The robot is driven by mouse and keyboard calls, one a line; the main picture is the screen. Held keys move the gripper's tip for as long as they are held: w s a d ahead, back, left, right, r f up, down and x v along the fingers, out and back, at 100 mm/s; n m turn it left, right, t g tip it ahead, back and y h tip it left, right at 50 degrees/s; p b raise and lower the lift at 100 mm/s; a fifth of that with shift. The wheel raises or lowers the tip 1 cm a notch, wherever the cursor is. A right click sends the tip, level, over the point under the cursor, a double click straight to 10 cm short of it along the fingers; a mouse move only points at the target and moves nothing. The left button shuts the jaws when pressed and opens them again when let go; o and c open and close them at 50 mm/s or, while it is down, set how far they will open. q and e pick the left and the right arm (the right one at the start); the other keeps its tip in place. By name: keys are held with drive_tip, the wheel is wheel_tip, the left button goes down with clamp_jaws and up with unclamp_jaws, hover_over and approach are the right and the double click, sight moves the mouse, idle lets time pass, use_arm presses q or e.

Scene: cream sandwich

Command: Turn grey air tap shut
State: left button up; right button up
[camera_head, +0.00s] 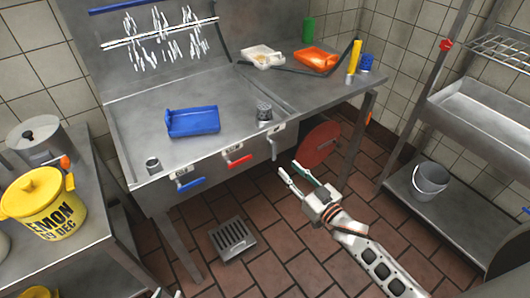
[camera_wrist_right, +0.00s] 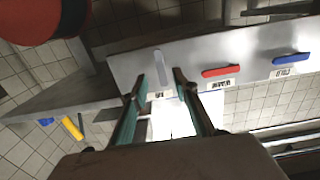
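The grey air tap (camera_head: 274,148) is on the front panel of the steel bench, right of the other taps. Its lever hangs down, while the blue and red levers lie roughly sideways. In the right wrist view the grey lever (camera_wrist_right: 161,68) shows just beyond and between the fingertips. My right gripper (camera_head: 290,169) is open and empty, in front of and a little below the lever, seemingly apart from it. It also shows in the wrist view (camera_wrist_right: 160,82) with its fingers spread.
A red tap (camera_head: 238,161) and a blue tap (camera_head: 188,183) are on the same panel, to the left. A red disc (camera_head: 319,146) is close beside my gripper, right of the grey tap. A floor drain (camera_head: 232,238) lies below. A grey bucket (camera_head: 430,178) stands on the right shelf.

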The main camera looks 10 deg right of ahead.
sight(275, 154)
drive_tip(key=shift+b+x, duration=0.4)
drive_tip(key=shift+x, duration=3.7)
clamp_jaws()
